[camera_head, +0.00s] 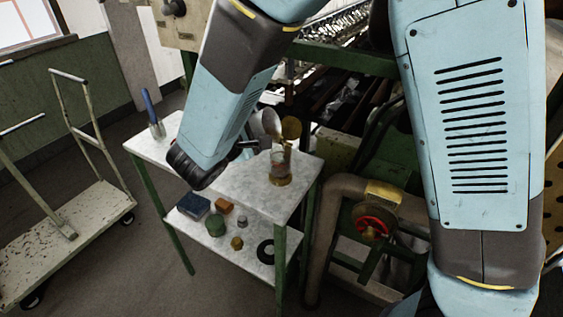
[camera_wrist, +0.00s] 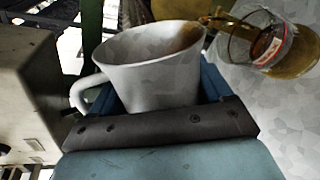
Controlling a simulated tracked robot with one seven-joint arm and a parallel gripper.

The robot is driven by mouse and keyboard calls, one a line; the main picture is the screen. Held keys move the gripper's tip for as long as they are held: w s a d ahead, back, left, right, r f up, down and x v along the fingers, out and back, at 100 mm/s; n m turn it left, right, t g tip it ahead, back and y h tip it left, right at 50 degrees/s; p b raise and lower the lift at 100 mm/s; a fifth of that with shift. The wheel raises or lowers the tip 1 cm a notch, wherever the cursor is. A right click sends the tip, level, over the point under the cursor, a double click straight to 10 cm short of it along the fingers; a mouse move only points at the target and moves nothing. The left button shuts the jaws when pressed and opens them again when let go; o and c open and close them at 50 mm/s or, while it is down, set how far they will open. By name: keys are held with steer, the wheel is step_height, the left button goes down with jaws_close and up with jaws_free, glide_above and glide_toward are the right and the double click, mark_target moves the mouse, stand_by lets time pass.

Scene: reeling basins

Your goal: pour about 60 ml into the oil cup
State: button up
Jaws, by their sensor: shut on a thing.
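A white mug (camera_wrist: 155,70) with a handle on its left is between the jaws of my gripper (camera_wrist: 160,108), which is shut on it. The mug is tilted, and brown liquid shows at its far inner lip. In the head view the mug (camera_head: 266,122) is above the table beside the oil cup (camera_head: 280,168), a clear glass cup with amber at its base. The oil cup (camera_wrist: 272,45) also shows right of the mug in the wrist view, with a red and white label. A thin brownish stream seems to run from the mug's lip toward the cup. The liquid level is unclear.
The cup stands on a white-topped table (camera_head: 245,190) with green legs. A blue-handled tool (camera_head: 152,108) stands at its left end. The lower shelf (camera_head: 225,240) bears several small items. A trolley (camera_head: 80,225) is at left; a pipe with a red handwheel (camera_head: 373,224) is at right.

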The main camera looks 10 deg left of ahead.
steer(key=shift+r+m+p, duration=0.3)
steer(key=shift+m+p, duration=0.1)
steer(key=shift+p, duration=0.15)
stand_by(1.0)
steer(key=shift+a+r+y, duration=0.1)
steer(key=shift+a+y, duration=0.05)
steer(key=shift+y, duration=0.15)
stand_by(0.3)
steer(key=shift+a+f+n+h, duration=0.15)
steer(key=shift+f+n+h, duration=0.25)
steer(key=shift+f, duration=0.1)
steer(key=shift+r+n, duration=0.25)
steer(key=shift+n, duration=0.15)
steer(key=shift+r+n+h, duration=0.25)
steer(key=shift+n+h, duration=0.05)
steer(key=shift+n, duration=0.3)
steer(key=shift+r, duration=0.1)
steer(key=shift+n, duration=0.4)
steer(key=shift+a+f+n+h+b, duration=0.1)
steer(key=shift+f+n+h+b, duration=0.3)
steer(key=shift+n, duration=0.2)
